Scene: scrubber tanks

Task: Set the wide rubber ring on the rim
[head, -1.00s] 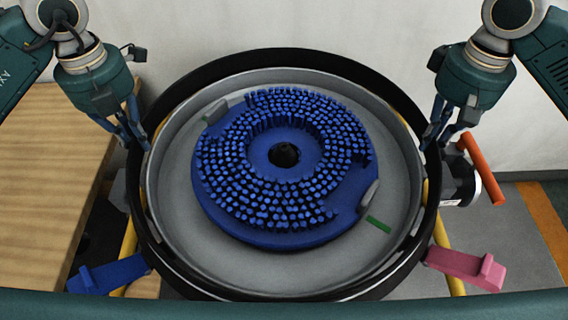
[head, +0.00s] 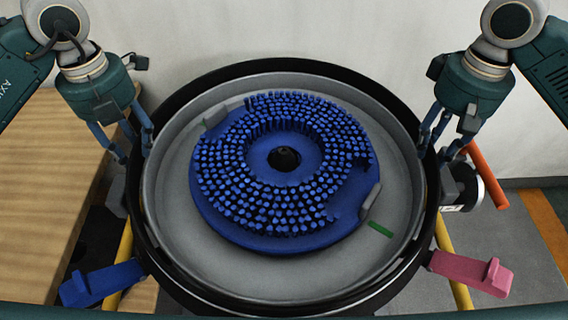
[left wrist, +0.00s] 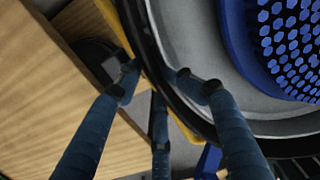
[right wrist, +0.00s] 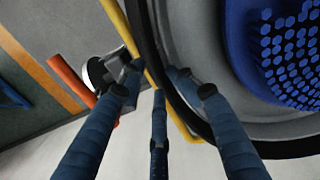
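The wide rubber ring (head: 284,64) is black and lies around the top of the round grey tank (head: 290,81), close to its rim. I cannot tell whether it touches the rim all the way round. My left gripper (head: 134,147) is at the ring's left side, fingers spread. In the left wrist view the ring (left wrist: 150,60) passes between the spread fingers. My right gripper (head: 435,152) is at the ring's right side, also spread. In the right wrist view the ring (right wrist: 148,45) runs between its fingers. Parts of the ring are hidden behind fingers.
A blue brush disc (head: 285,235) with a dark central hole lies in the tank. A blue pedal-like part (head: 100,283) and a pink one (head: 472,270) stick out at the front. A wooden surface (head: 50,180) is at left; an orange bar (head: 487,175) is at right.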

